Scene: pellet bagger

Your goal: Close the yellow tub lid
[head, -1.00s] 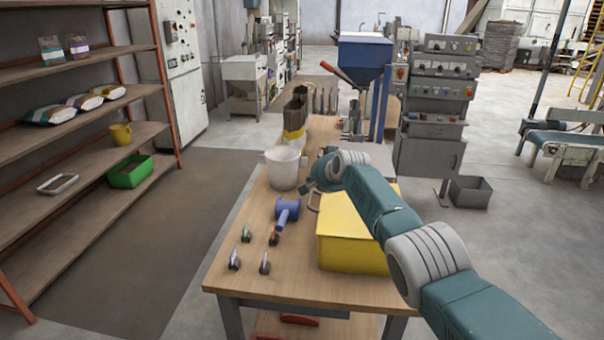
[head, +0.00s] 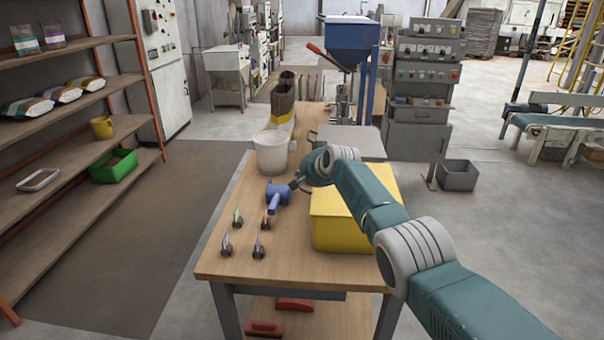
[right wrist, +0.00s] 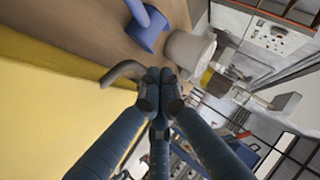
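The yellow tub (head: 338,235) stands on the wooden bench, partly hidden by my right arm. Its top shows as a flat yellow lid (head: 335,203) lying level; I cannot tell whether it is fully seated. In the right wrist view a yellow surface (right wrist: 50,110) fills the left side, and a grey curved handle (right wrist: 122,70) sticks out past its edge. My right gripper (head: 296,184) is at the tub's far left corner, beside the blue scoop (head: 277,194). In the right wrist view its fingertips (right wrist: 160,76) are together and look empty, just right of the handle. My left gripper is out of view.
A white bucket (head: 271,155) stands behind the blue scoop. Several small clips (head: 259,247) lie at the bench's front left. A grey plate (head: 350,143) is behind the tub. Shelves (head: 80,145) stand at left. The bench's front edge (head: 290,284) is clear.

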